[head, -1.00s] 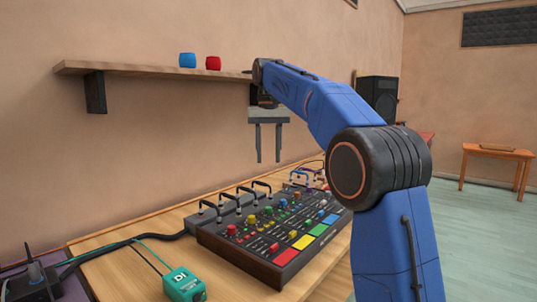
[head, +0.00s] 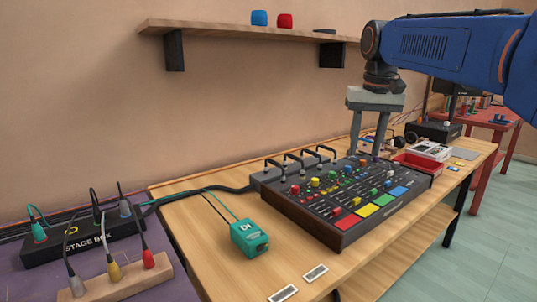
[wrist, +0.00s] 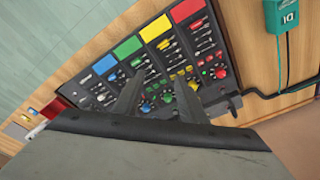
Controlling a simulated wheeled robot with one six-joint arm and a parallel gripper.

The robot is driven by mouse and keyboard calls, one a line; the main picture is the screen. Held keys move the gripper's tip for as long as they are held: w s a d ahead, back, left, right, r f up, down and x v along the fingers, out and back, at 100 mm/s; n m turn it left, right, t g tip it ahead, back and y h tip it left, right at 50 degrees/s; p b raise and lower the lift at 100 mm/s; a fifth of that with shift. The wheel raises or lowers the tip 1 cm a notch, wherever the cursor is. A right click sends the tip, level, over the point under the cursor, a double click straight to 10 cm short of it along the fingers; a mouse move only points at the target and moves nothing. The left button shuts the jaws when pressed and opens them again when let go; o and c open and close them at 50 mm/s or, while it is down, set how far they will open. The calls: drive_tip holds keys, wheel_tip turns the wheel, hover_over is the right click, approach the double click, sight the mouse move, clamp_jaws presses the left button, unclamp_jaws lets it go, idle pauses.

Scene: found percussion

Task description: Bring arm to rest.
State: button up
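My gripper (head: 368,150) hangs with its fingers pointing down above the back right part of the mixer (head: 300,212). Its two grey fingers stand apart with nothing between them. In the wrist view the fingers (wrist: 160,80) are also spread and empty, with the mixer's coloured pads and knobs (wrist: 160,60) below. My blue arm reaches in from the upper right of the head view.
A green DI box (head: 249,238) sits on the wooden table, left of the mixer. A stage box (head: 85,243) with cables is at the far left. A shelf (head: 220,33) holds a blue cup (head: 259,18) and a red cup (head: 285,21). A red tray (head: 415,165) lies right.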

drive_tip(key=s+d+f+t, duration=0.1)
drive_tip(key=s+f, duration=1.2)
drive_tip(key=s, duration=0.1)
drive_tip(key=s+d+f+n+t, duration=0.1)
drive_tip(key=s+d+f+t, duration=0.1)
drive_tip(key=s+f, duration=1.1)
drive_tip(key=shift+s+d+f, duration=0.2)
drive_tip(key=shift+s+d, duration=0.05)
drive_tip(key=shift+s, duration=0.4)
wheel_tip(320, 180, up, 30)
drive_tip(key=n+g, duration=0.4)
drive_tip(key=g, duration=0.1)
hover_over(332, 172)
drive_tip(key=shift+h, duration=0.3)
wheel_tip(332, 172, down, 17)
drive_tip(key=shift+f, duration=0.1)
